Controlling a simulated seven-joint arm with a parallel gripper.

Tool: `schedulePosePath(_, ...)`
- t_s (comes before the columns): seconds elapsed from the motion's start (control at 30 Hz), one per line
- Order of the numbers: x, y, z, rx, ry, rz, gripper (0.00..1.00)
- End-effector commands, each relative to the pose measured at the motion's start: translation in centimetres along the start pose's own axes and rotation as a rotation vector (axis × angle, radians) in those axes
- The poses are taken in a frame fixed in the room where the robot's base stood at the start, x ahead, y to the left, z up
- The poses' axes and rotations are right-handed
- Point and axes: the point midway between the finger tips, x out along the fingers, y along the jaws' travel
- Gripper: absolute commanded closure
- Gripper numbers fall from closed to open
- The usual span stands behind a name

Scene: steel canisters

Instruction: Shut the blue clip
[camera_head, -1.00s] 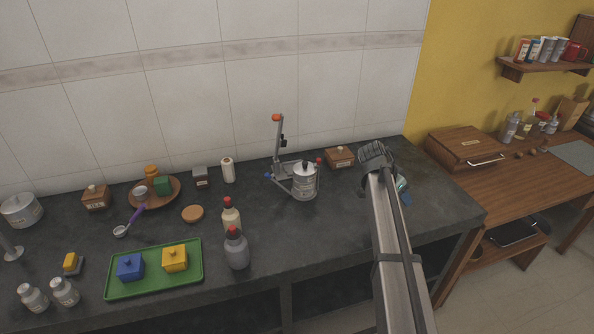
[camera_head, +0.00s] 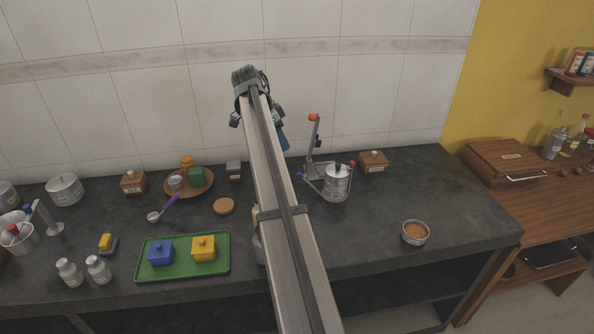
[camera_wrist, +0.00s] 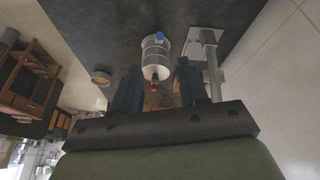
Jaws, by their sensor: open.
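The steel canister (camera_head: 337,184) stands on the dark counter in front of a metal stand. The blue clip (camera_head: 302,176) sticks out from its left side, and a red-tipped clip (camera_head: 352,164) sits by its upper right. In the wrist view the canister (camera_wrist: 155,58) is ahead between my fingers, with the blue clip (camera_wrist: 161,36) at its far end and the red tip (camera_wrist: 154,88) nearer. My gripper (camera_wrist: 159,76) is open and empty. In the head view my arm hides most of it; a blue finger (camera_head: 283,138) shows up and left of the canister, apart from it.
The metal stand with an orange knob (camera_head: 313,117) rises just behind the canister. A wooden box (camera_head: 373,161) stands to its right, a bowl (camera_head: 415,232) at front right. A green tray (camera_head: 184,269) holds two lidded boxes at left. The counter right of the canister is mostly clear.

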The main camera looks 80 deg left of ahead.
Motion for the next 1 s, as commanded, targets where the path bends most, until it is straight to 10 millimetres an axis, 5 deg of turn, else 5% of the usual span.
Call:
schedulePosePath(0.7, 11.0, 0.1, 0.0, 0.000, 0.000, 0.000, 0.57)
schedulePosePath(1.0, 13.4, 0.0, -0.1, 0.000, 0.000, -0.001, 0.57)
